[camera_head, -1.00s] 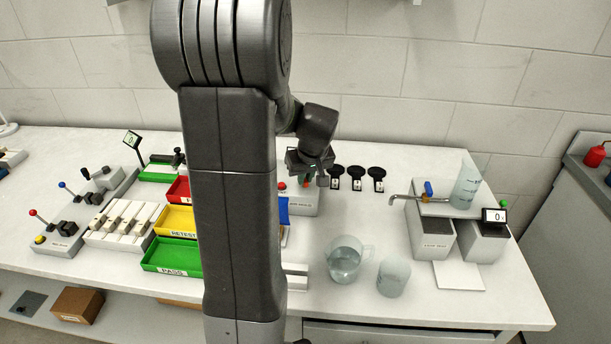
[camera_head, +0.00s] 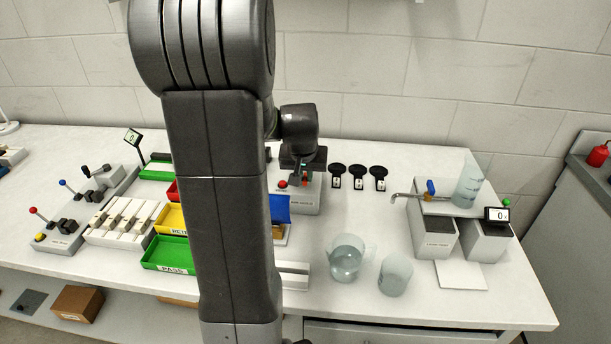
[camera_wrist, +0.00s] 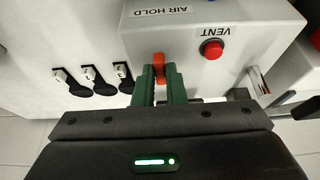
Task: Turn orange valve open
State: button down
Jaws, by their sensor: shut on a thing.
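The orange valve handle (camera_wrist: 159,66) stands on the pale grey box labelled AIR HOLD (camera_wrist: 215,30), close to the red VENT button (camera_wrist: 212,49). My gripper (camera_wrist: 160,82) has its two green fingers on either side of the handle and is shut on it. The handle's lower part is hidden between the fingers. In the head view my gripper (camera_head: 304,180) hangs over the grey box (camera_head: 309,200), with a bit of orange showing at its fingers. The red button (camera_head: 282,184) shows just left of it.
Several black round-topped tags (camera_head: 356,172) stand right of the box. A jug (camera_head: 346,260) and a beaker (camera_head: 395,273) stand at the front. A scale stand with a tap (camera_head: 420,195) is at the right. Coloured trays (camera_head: 168,254) lie left, partly hidden by my arm.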

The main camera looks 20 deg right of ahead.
dwell(0.4)
jog(key=c, duration=1.5)
grip_release()
jog(key=v, duration=1.4)
jog(key=shift+a+f, duration=0.1)
jog(key=shift+a, duration=0.1)
jog(key=shift+f, duration=0.1)
jog(key=x, duration=1.4)
jog(key=shift+d, duration=0.2)
jog(key=shift+r, duration=0.2)
